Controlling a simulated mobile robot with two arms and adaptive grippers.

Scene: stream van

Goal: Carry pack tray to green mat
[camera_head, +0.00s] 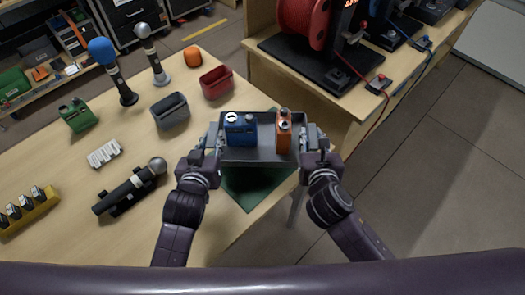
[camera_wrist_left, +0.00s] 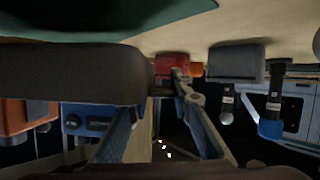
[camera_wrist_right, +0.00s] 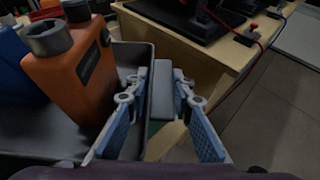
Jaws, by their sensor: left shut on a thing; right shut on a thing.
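The grey pack tray (camera_head: 262,157) holds a blue pack (camera_head: 241,131) on its left and an orange pack (camera_head: 283,131) on its right. My left gripper (camera_head: 214,137) is shut on the tray's left side. My right gripper (camera_head: 307,137) is shut on the tray's right side, and its fingers clasp a grey handle in the right wrist view (camera_wrist_right: 162,98). The tray is above the green mat (camera_head: 247,188), whose front part shows below it. I cannot tell how large the gap is between tray and mat.
A grey bin (camera_head: 170,112) and a red bin (camera_head: 216,82) stand left of and behind the tray. A microphone on a stand (camera_head: 130,188) lies to the left. A second bench with a red cable reel (camera_head: 305,22) is behind right.

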